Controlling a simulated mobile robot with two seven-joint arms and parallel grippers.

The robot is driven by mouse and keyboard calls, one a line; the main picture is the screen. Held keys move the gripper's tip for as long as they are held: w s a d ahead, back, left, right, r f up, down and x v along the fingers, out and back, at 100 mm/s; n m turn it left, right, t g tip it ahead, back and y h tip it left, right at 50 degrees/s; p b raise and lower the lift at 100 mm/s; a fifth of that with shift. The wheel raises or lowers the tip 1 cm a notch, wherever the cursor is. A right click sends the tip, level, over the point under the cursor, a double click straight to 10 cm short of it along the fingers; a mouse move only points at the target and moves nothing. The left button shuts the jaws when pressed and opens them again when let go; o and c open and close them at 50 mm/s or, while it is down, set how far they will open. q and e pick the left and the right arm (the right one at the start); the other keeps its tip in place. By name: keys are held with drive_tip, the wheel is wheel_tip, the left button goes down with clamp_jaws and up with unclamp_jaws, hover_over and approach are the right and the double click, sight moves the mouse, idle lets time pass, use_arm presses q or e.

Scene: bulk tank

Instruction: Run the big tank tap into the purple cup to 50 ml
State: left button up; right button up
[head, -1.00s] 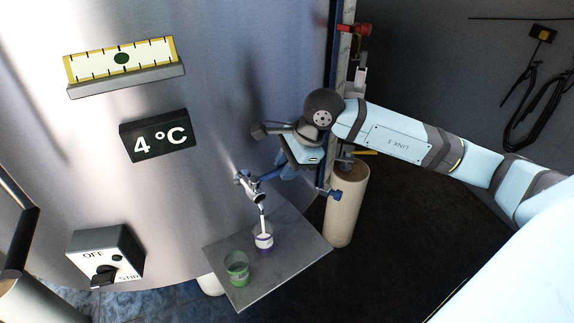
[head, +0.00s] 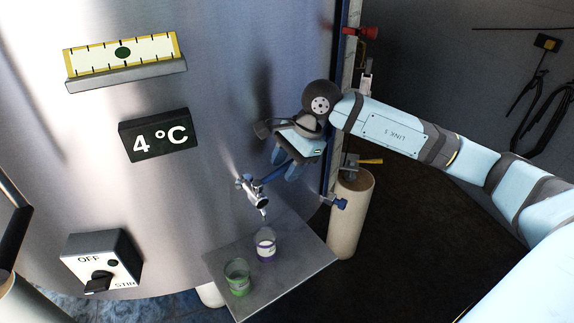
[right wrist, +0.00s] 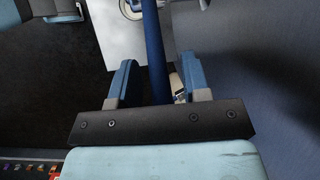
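The big tank tap (head: 257,196) sticks out of the steel tank, with a blue lever (head: 270,178) at its top. No stream shows below its spout. The purple cup (head: 265,246) stands upright under the spout, with white milk inside; I cannot read its level against a mark. My right gripper (head: 287,164) is just above and right of the lever. In the right wrist view it (right wrist: 160,64) is open, and the blue lever (right wrist: 156,50) runs between its spread fingers without a visible grip. My left gripper is not in view.
A green cup (head: 237,278) stands left of the purple one on a grey shelf (head: 300,262). A switch box (head: 101,262) and a 4 °C display (head: 158,136) are on the tank. A pale post (head: 350,215) and another blue-handled valve (head: 338,202) stand right of the shelf.

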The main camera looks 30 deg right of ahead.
drive_tip(key=shift+r, duration=0.1)
drive_tip(key=shift+d+r, duration=0.15)
drive_tip(key=shift+r, duration=0.15)
drive_tip(key=v, duration=1.3)
